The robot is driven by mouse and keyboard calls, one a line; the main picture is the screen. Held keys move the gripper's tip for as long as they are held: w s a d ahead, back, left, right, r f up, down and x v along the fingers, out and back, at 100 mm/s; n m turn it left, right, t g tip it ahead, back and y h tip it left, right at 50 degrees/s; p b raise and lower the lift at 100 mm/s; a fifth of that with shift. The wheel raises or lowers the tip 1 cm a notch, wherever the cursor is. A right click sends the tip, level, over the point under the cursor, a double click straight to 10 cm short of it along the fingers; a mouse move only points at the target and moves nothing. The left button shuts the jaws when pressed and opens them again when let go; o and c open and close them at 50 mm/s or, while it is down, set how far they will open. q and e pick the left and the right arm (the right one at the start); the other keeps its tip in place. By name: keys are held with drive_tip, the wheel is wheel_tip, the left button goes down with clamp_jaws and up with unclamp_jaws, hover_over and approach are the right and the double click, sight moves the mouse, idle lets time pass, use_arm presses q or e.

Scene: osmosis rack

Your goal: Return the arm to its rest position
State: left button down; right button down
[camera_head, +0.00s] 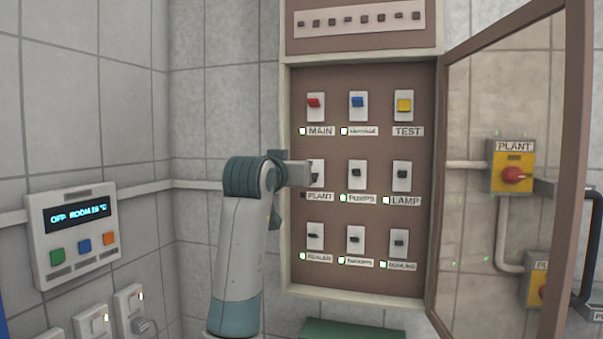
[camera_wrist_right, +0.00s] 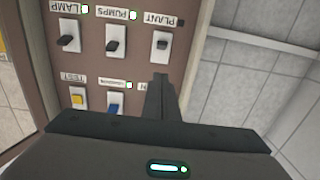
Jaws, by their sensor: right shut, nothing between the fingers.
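My right arm rises from the bottom in the head view. Its right gripper (camera_head: 302,174) is at the left side of the open switch panel (camera_head: 328,216), in front of the PLANT switch (camera_head: 318,168), and partly covers it. In the right wrist view the picture is upside down; the shut, empty right gripper (camera_wrist_right: 159,84) points at the panel. The PLANT switch (camera_wrist_right: 162,44) is just beyond the fingertips there; I cannot tell whether they touch. The lamp by the PLANT label is dark. My left gripper is not in view.
The cabinet's glazed door (camera_head: 453,170) stands open on the right. Beyond it is a yellow PLANT box (camera_head: 513,150) with a red knob. A wall controller (camera_head: 72,222) and sockets (camera_head: 130,308) are on the left. A green object (camera_head: 350,330) is below the cabinet.

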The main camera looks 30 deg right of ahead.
drive_tip(key=shift+s+a+f, duration=0.15)
drive_tip(key=shift+s+a, duration=0.15)
idle(0.5)
